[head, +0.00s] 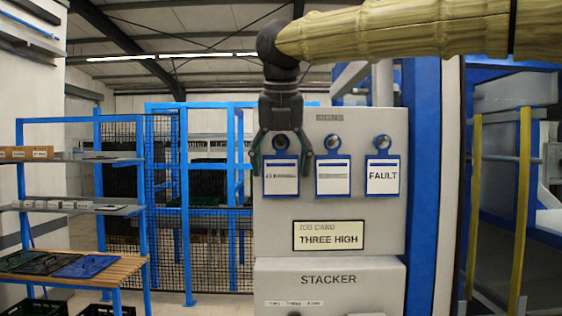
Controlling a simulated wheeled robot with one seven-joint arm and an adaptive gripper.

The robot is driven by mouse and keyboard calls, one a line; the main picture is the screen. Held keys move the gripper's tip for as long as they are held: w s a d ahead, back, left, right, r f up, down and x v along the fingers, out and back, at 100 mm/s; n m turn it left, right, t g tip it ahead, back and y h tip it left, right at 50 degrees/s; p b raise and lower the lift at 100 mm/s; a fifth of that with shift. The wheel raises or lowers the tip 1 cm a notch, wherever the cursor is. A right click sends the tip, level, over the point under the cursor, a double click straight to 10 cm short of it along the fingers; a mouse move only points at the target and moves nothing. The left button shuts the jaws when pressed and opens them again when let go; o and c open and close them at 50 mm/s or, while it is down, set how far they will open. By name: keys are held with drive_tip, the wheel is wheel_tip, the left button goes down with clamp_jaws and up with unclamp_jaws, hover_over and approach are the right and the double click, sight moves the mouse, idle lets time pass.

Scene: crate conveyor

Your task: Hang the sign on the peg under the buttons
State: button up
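Three white signs with blue borders hang in a row on the upper face of a grey cabinet (385,225). The left sign (281,186) has small lettering that I cannot read. The right sign (383,176) reads FAULT. No buttons are clearly visible; an empty peg cannot be made out.
A job card (335,236) reading THREE HIGH is below the signs. A lower STACKER box (330,279) has a small label strip at its bottom edge. A shelf rack (75,208) stands left, beside a blue-framed mesh fence (165,170). A blue post (422,180) stands right of the cabinet.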

drive_tip(key=shift+o, duration=0.2)
drive_tip(key=shift+f, duration=0.1)
drive_tip(key=b+v, duration=0.2)
drive_tip(key=v, duration=0.3)
drive_tip(key=b+v, duration=0.2)
drive_tip(key=v, duration=0.4)
drive_tip(key=shift+s+d+f, duration=0.1)
drive_tip(key=shift+s, duration=0.15)
